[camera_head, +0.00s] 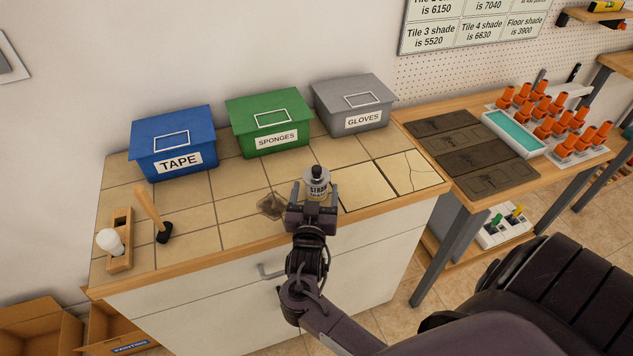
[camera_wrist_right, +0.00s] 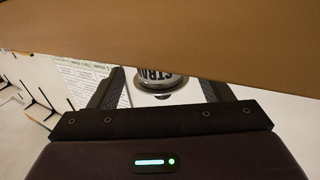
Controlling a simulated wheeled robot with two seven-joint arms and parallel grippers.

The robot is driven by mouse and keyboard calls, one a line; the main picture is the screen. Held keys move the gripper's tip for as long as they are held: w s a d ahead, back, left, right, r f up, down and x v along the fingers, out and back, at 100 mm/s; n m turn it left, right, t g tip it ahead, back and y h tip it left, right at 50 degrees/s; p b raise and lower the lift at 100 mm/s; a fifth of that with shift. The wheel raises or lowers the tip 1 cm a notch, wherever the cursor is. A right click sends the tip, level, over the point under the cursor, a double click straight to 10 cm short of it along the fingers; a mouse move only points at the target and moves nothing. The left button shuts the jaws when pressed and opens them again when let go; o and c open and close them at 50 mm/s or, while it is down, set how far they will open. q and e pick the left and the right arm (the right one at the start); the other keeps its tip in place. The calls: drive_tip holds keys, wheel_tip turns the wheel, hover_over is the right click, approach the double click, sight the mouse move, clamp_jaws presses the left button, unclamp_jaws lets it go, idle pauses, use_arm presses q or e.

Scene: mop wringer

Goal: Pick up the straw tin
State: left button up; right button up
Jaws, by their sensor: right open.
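The straw tin (camera_head: 317,177) is a small grey tin with a pale label reading "STRAW" in part. In the right wrist view the tin (camera_wrist_right: 160,82) shows between the two dark fingers (camera_wrist_right: 162,90), with visible space on both sides. The tin's lower part is partly hidden by the gripper. My left gripper is out of view.
Blue TAPE (camera_head: 172,140), green SPONGES (camera_head: 268,120) and grey GLOVES (camera_head: 352,102) boxes stand along the back. A dark stain (camera_head: 271,206) lies left of the tin, a cracked tile (camera_head: 408,172) to the right.

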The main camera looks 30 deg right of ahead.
drive_tip(key=x, duration=0.2)
drive_tip(key=shift+w+d+f, duration=0.1)
drive_tip(key=shift+w+d, duration=0.05)
drive_tip(key=shift+d, duration=0.05)
drive_tip(key=shift+a, duration=0.1)
drive_tip(key=c, duration=1.1)
drive_tip(key=shift+c, duration=0.2)
drive_tip(key=shift+r, duration=0.25)
wheel_tip(320, 180, up, 19)
drive_tip(key=b, duration=0.1)
drive_tip(key=shift+r, duration=0.2)
